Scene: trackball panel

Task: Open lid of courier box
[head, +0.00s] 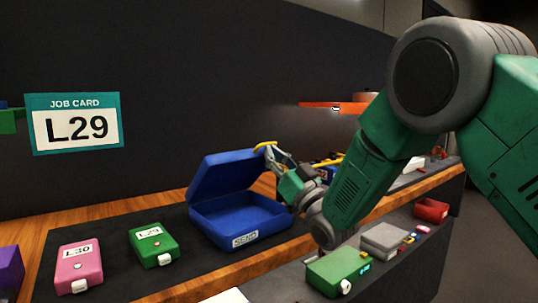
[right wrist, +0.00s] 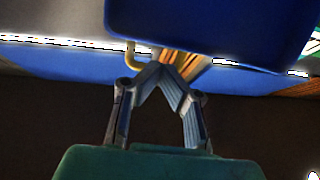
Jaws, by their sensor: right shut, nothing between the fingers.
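The blue courier box (head: 240,222) stands on the dark bench mat with its SEND label facing front. Its blue lid (head: 222,172) is raised and tilted up at the back, so the empty-looking inside shows. My right gripper (head: 270,154) is shut and empty at the lid's upper right corner, beside a yellow handle (head: 265,145). In the right wrist view the fingertips (right wrist: 168,68) meet close to the yellow handle (right wrist: 132,55) and the blue box surface (right wrist: 210,30). I cannot tell whether they touch it. My left gripper is not in view.
A green L29 box (head: 153,246) and a pink L30 box (head: 78,268) stand left of the courier box. A job card (head: 75,122) reading L29 hangs on the wall. A lower shelf holds a green box (head: 338,272) and a grey box (head: 385,240).

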